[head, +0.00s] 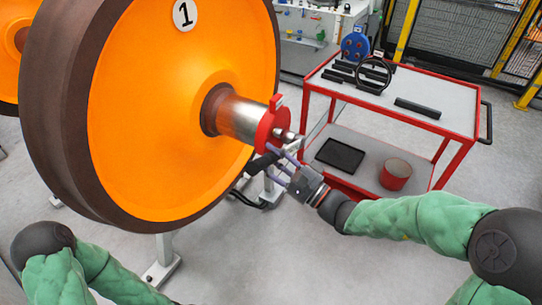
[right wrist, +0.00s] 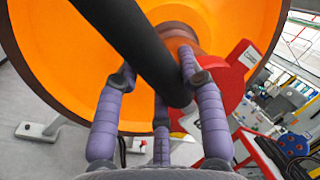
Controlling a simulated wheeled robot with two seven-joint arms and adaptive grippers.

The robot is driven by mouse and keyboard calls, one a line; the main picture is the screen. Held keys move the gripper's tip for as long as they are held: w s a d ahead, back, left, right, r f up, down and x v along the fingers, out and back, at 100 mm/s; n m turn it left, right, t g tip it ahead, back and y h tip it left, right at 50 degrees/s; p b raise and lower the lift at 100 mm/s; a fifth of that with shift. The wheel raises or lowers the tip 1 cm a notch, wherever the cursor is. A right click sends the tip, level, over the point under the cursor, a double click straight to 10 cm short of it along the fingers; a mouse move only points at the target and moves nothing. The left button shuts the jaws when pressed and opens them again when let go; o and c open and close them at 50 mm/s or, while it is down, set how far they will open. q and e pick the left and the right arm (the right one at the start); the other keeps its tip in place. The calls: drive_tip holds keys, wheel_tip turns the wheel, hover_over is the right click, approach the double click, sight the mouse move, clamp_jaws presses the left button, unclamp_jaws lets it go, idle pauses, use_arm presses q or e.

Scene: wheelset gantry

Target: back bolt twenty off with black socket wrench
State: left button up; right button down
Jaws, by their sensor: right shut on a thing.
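The black socket wrench (right wrist: 140,45) is a thick dark bar between the purple fingers of my right gripper (right wrist: 158,85). In the head view its dark handle (head: 262,163) shows beside my right gripper (head: 279,162), which is shut on it just below the axle end. A red cap (head: 265,128) sits on the steel axle end, with bolt heads (head: 284,135) on its face. It also shows in the right wrist view (right wrist: 222,98), to the right of the wrench. I cannot tell which bolt is number twenty, or whether the wrench touches one. My left gripper is out of view.
The large orange wheel (head: 150,120) with a "1" plate (head: 184,14) fills the left. A red-framed trolley (head: 440,122) at the right holds black bars, a ring and a blue reel; its lower shelf holds a black tray (head: 341,154) and a red tin (head: 395,174).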

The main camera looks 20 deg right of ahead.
drive_tip(key=shift+w+d+r+m+h+p, duration=0.2)
drive_tip(key=shift+r+m+p, duration=0.4)
drive_tip(key=shift+p, duration=0.35)
drive_tip(key=shift+w+d+r+m+h+p, duration=0.15)
drive_tip(key=shift+d+r+m+p, duration=0.2)
drive_tip(key=shift+r+p, duration=0.45)
drive_tip(key=shift+w+d+r+m+h+p, duration=0.1)
drive_tip(key=shift+w+r+m+h+p, duration=0.1)
drive_tip(key=shift+r+m+p, duration=0.6)
drive_tip(key=shift+d+f+p, duration=0.1)
drive_tip(key=shift+f+p, duration=0.15)
drive_tip(key=shift+p, duration=0.1)
drive_tip(key=shift+f, duration=0.1)
drive_tip(key=r+p, duration=0.1)
drive_tip(key=w+d+r+m+p, duration=0.1)
drive_tip(key=p, duration=0.1)
drive_tip(key=r+m+h+p, duration=0.1)
drive_tip(key=p, duration=0.1)
drive_tip(key=shift+w+d+t, duration=0.25)
drive_tip(key=shift+d+t, duration=0.05)
drive_tip(key=shift+w+d+r+m+p, duration=0.1)
drive_tip(key=shift+w+d+m+p, duration=0.15)
drive_tip(key=shift+m, duration=0.2)
